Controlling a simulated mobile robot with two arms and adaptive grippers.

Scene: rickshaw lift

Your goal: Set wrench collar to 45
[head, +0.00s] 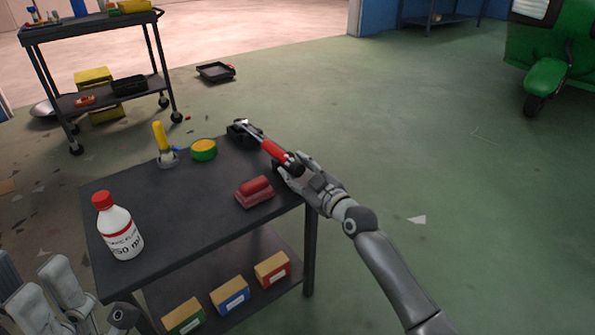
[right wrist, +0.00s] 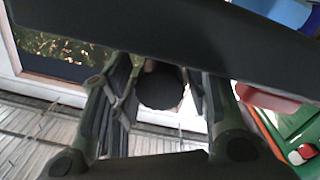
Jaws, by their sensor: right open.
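The wrench (head: 273,149) has a silver head, a red section and a black end. It lies slanting over the far right corner of the dark table, its head by a black holder (head: 238,133). My right gripper (head: 290,172) is at its black near end. In the right wrist view a dark round ribbed end (right wrist: 161,88), apparently the collar, shows between my two open fingers. I cannot tell whether they touch it. No scale number is readable. Grey parts at the lower left look like my left gripper (head: 50,290); its jaw state is unclear.
The table (head: 170,200) also bears a red-capped white bottle (head: 120,235), a red block-like tool (head: 254,192), a green-yellow tin (head: 203,149) and a yellow-handled tool (head: 161,140). Small boxes (head: 230,293) sit on its lower shelf. Open floor lies to the right.

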